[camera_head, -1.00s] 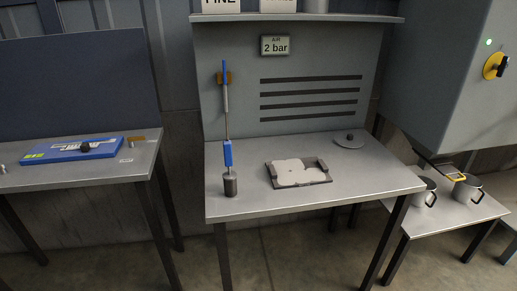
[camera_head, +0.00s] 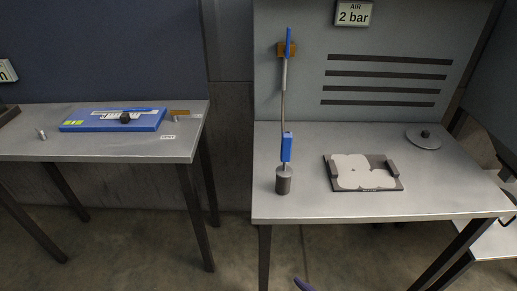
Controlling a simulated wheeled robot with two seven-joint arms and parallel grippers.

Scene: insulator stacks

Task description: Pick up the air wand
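What looks like the air wand (camera_head: 286,147) stands upright at the left side of the middle bench. It has a blue block low down, a thin grey rod above, and a blue upper end beside a brown bracket (camera_head: 281,49) on the back panel. A dark grey cylinder (camera_head: 283,181) is at its foot on the bench top. Neither gripper can be made out. A small bluish-purple piece shows at the bottom edge, too cropped to identify.
The middle bench (camera_head: 300,210) also holds a dark tray (camera_head: 368,190) with a pale plate and a round grey disc with a knob (camera_head: 424,137). The left bench (camera_head: 100,152) carries a blue case (camera_head: 148,120). Floor shows between the benches.

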